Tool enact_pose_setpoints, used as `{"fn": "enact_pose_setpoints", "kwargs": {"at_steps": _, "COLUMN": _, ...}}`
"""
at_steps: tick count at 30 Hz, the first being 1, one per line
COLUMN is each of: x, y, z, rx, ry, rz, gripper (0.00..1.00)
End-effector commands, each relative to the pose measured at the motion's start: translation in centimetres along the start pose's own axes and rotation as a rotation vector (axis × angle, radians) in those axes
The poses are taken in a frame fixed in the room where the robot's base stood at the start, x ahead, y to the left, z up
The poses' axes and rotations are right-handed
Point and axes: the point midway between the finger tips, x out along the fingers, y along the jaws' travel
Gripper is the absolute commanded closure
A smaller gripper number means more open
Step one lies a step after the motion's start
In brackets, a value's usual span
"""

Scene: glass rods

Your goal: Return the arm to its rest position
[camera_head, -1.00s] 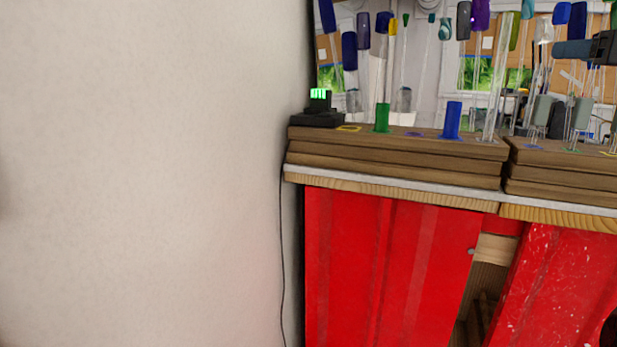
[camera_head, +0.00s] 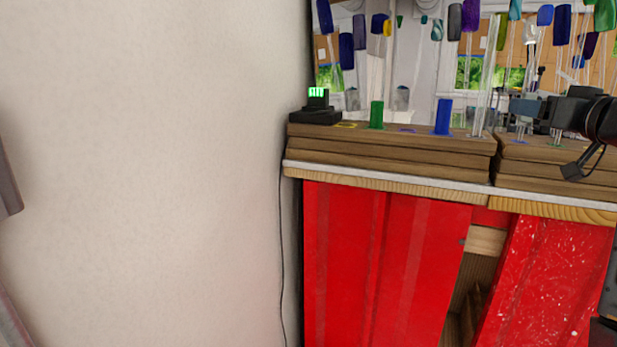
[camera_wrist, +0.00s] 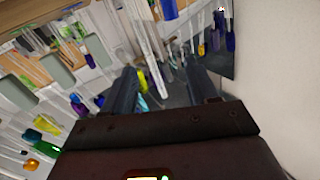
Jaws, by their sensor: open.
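My gripper (camera_head: 525,106) comes in from the right edge in the head view, its dark wrist near the rods over the right bench block. In the wrist view my gripper (camera_wrist: 160,88) shows two dark fingers spread apart, with no rod clearly held between them. Glass rods with coloured ends stand or hang behind and around the fingers, some blurred by overlap. A green cylinder (camera_head: 376,115) and a blue cylinder (camera_head: 443,117) stand on the left block, apart from my gripper.
The wooden bench top (camera_head: 390,143) sits over red cabinets (camera_head: 375,260). A black device with a green display (camera_head: 317,101) stands at its left end. A pale wall (camera_head: 150,170) fills the left, and also the right of the wrist view. Dense rods crowd the space around my gripper.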

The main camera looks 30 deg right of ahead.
Motion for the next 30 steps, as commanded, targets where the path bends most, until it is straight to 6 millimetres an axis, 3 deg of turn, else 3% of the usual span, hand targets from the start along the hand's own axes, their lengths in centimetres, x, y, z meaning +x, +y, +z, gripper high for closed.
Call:
{"fn": "enact_pose_setpoints", "kwargs": {"at_steps": 7, "x": 0.2, "y": -4.6, "z": 10.9, "rx": 0.073, "ry": -0.042, "rz": 0.005, "gripper": 0.42}}
{"fn": "enact_pose_setpoints", "kwargs": {"at_steps": 14, "x": -2.3, "y": -9.7, "z": 20.7, "rx": 0.110, "ry": -0.082, "rz": 0.012, "gripper": 0.42}}
{"fn": "enact_pose_setpoints", "kwargs": {"at_steps": 21, "x": -7.6, "y": -14.9, "z": 29.1, "rx": 0.112, "ry": -0.129, "rz": 0.008, "gripper": 0.42}}
{"fn": "enact_pose_setpoints", "kwargs": {"at_steps": 30, "x": -17.1, "y": -20.1, "z": 36.4, "rx": 0.070, "ry": -0.185, "rz": -0.025, "gripper": 0.42}}
